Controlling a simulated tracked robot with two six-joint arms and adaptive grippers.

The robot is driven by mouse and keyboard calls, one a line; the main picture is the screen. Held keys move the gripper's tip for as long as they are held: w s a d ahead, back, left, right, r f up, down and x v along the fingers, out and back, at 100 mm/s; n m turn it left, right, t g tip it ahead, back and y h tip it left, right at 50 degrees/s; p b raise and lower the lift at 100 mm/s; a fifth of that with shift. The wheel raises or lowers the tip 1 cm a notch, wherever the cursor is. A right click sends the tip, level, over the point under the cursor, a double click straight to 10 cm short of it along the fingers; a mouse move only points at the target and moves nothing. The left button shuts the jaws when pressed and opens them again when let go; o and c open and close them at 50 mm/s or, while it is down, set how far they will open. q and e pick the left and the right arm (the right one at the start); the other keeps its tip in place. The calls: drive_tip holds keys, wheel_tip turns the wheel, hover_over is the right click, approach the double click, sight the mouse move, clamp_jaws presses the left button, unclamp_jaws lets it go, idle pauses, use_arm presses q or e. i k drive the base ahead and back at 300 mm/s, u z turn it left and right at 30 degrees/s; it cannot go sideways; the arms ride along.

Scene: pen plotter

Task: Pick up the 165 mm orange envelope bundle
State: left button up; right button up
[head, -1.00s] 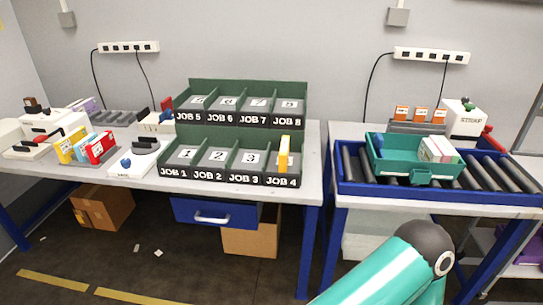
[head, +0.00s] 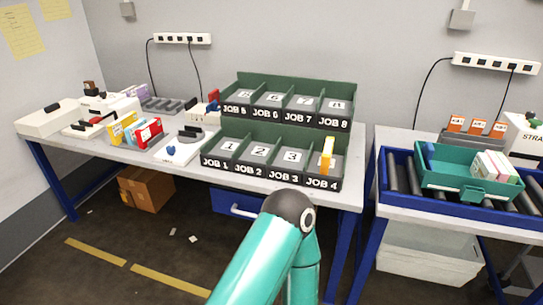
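Several orange-topped cards or packs with white labels (head: 455,123) stand in a grey rack on the right table; I cannot tell whether one is the 165 mm orange envelope bundle. A yellow-orange upright piece with a white label (head: 327,155) stands in the JOB 4 compartment of the front sorter. A yellow pack (head: 123,130) stands beside a red pack (head: 148,132) on the left table. No size marking is readable. Neither gripper is in view; only a teal link and dark joint of my arm show at bottom centre.
The green JOB sorter (head: 232,137) stands on the left table. A teal tray (head: 440,180) holding pale pink-and-white packs (head: 490,165) and a blue piece sits on the blue roller conveyor (head: 397,212). A gap separates the tables. A cardboard box (head: 147,190) is underneath.

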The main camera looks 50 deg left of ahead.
sight(326, 158)
drive_tip(key=u, duration=0.5)
drive_tip(key=i, duration=1.05)
drive_tip(key=z, duration=0.1)
drive_tip(key=k, duration=0.9)
drive_tip(key=u, duration=0.2)
drive_tip(key=i, duration=0.9)
drive_tip(key=z, duration=0.05)
